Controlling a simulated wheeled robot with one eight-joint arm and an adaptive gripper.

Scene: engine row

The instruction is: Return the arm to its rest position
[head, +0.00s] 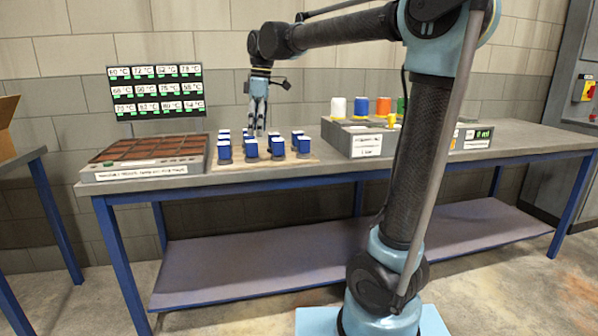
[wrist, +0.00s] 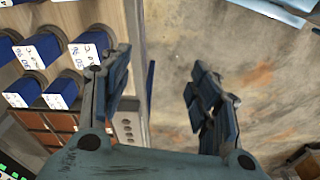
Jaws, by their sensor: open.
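My arm (head: 425,150) rises from its light-blue base in front of the workbench and reaches back to the left over it. My gripper (head: 259,115) points down above the far side of the wooden board with the blue blocks. In the wrist view my gripper (wrist: 155,100) has its two fingers well apart, with nothing between them. Bare floor shows behind the gap. The exact height of the fingertips over the board cannot be told.
Several blue blocks with white labels (head: 278,148) stand on the board. Left of it is a brown compartment tray (head: 150,150) below a temperature display (head: 155,90). Right is a grey stand (head: 355,138) with coloured cylinders. The bench's lower shelf (head: 250,262) is bare.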

